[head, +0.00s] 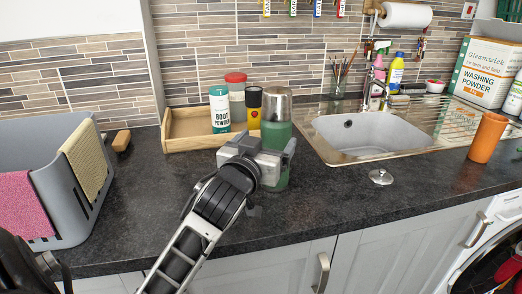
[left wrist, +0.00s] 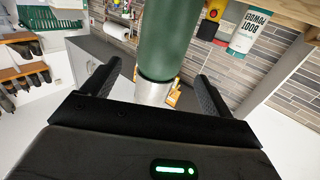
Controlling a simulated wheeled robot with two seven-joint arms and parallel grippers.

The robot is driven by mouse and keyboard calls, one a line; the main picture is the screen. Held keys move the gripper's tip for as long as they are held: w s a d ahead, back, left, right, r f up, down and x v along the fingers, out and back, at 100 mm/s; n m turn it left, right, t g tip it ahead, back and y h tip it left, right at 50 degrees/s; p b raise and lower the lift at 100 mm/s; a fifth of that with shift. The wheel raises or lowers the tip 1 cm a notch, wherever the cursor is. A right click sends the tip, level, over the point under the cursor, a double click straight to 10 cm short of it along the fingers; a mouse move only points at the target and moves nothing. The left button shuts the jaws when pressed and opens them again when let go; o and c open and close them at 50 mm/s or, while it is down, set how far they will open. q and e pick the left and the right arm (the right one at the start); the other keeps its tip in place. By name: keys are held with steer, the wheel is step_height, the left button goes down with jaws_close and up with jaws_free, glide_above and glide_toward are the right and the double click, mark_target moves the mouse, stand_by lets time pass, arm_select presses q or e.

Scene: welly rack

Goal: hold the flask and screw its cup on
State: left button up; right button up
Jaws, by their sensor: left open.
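The flask (head: 277,137) stands upright on the dark worktop in front of the wooden tray. It has a green body and a shiny steel top piece, perhaps its cup (head: 277,104); I cannot tell whether this is screwed down. My left gripper (head: 268,152) is open at the flask's body, in front of it and hiding part of it. In the left wrist view the green flask (left wrist: 166,40) and its steel part (left wrist: 153,91) show between the two spread fingers (left wrist: 158,88). Contact cannot be told. My right gripper is not in view.
A wooden tray (head: 178,149) behind holds boot powder (head: 220,110), a red-lidded jar (head: 236,95) and a yellow-and-black container (head: 253,108). A sink (head: 365,140) lies right, with an orange tumbler (head: 487,137) beyond. A grey crate (head: 70,195) stands left. The front worktop is mostly clear.

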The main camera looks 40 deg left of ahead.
arm_select(q)
steer(key=v, duration=0.2)
steer(key=shift+s+d, duration=0.1)
steer(key=shift+s, duration=0.3)
stand_by(0.3)
